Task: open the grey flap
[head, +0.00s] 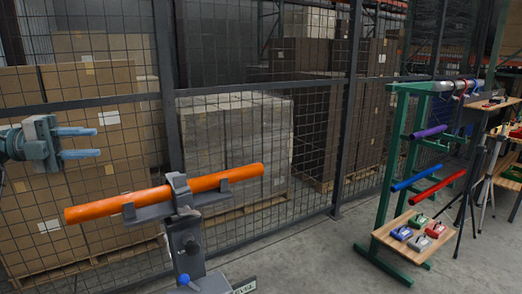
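My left gripper (98,143) is at the left edge in the head view. Its two blue fingers point right with a clear gap between them, and nothing is between them. An orange tube (230,176) lies tilted across a grey stand (188,245), its right end higher. A grey clamp piece (179,186) crosses over the middle of the tube and looks closed. I cannot tell for sure that this is the grey flap. The gripper is apart from it, up and to the left. My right gripper is not in view.
A blue ball knob (184,279) sits low on the stand. A mesh fence (240,98) with stacked cartons (95,150) stands behind. A green rack (386,165) at right holds coloured tubes and several small boxes on a wooden shelf (390,240). Floor between stand and rack is clear.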

